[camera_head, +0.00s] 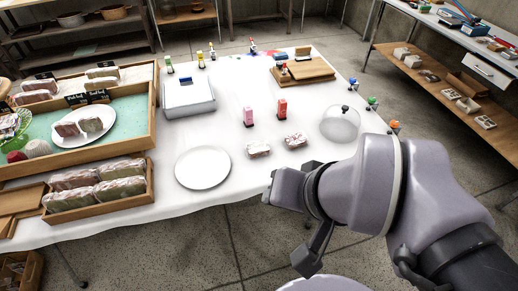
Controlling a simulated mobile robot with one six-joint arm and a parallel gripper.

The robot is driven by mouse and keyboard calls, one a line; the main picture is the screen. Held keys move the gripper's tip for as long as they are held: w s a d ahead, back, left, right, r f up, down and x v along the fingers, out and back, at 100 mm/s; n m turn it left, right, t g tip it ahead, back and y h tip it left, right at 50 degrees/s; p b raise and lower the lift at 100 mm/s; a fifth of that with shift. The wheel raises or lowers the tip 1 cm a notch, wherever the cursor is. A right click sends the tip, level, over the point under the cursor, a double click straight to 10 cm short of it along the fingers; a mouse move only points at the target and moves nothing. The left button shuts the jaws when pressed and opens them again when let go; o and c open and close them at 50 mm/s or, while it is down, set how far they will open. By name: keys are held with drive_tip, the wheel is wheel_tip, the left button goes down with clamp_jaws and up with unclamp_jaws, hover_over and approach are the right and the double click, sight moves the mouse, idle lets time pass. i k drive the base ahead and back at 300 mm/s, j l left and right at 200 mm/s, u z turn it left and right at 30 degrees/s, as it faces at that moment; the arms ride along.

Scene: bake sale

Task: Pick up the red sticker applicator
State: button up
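A red upright block-shaped thing (282,108), which looks like the red sticker applicator, stands near the middle of the white-covered table. A pink one (249,117) of similar shape stands just to its left, apart from it. My gripper (288,188) is at the end of my arm, near the front edge of the table, nearer the camera than the red applicator and well apart from it. Its fingertips do not show clearly, so I cannot tell whether it is open. I see nothing held in it.
Two wrapped baked goods (259,149) (296,140) lie in front of the applicators. A white plate (202,168) is at front left, a clear dome (340,124) at right. A white box (188,96) and wooden board (305,71) stand behind. Wooden trays (151,128) fill the left side.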

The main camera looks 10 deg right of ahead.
sight(282, 105)
drive_tip(key=i+z, duration=0.2)
drive_tip(key=i, duration=0.35)
drive_tip(key=i+j+z, duration=0.25)
drive_tip(key=i, duration=0.3)
drive_tip(key=l, duration=0.1)
